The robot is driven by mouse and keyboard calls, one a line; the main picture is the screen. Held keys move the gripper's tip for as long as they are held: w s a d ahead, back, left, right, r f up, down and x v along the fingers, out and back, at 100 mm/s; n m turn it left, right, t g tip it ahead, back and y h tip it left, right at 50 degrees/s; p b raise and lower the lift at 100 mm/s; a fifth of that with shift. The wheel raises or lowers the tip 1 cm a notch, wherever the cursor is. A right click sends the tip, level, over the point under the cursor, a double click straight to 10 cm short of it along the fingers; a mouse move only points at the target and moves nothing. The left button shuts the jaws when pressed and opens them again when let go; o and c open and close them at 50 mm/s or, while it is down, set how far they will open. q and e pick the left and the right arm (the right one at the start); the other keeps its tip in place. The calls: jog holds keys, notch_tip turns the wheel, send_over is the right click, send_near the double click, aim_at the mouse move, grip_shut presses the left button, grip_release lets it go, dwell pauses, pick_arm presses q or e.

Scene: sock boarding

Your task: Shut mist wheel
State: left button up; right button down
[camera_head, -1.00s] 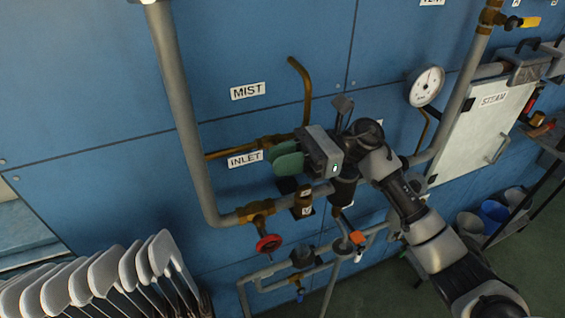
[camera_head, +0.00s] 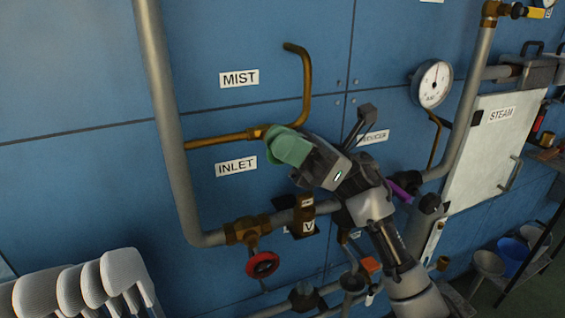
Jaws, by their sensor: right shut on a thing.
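The MIST label (camera_head: 239,78) is on the blue wall, above a thin brass pipe (camera_head: 222,139) that runs right to a brass valve fitting (camera_head: 257,132) and then bends upward. My right gripper (camera_head: 288,147), with green fingertips, is at this fitting, just right of it. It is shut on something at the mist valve. The mist wheel itself is not clearly seen; the fingers and gripper body hide that spot. My left gripper is not in view.
A red wheel (camera_head: 262,265) hangs below the INLET label (camera_head: 236,169) on the large grey pipe (camera_head: 166,110). A pressure gauge (camera_head: 432,84) and a STEAM cabinet (camera_head: 492,150) are at right. White sock boards (camera_head: 123,275) stand at lower left.

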dwell(0.3)
jog(key=c, duration=1.1)
grip_release()
jog(key=shift+o, duration=0.2)
jog(key=b+v, duration=0.2)
jog(key=v, duration=0.5)
jog(key=shift+d+f+b, duration=0.25)
jog(key=shift+b, duration=0.05)
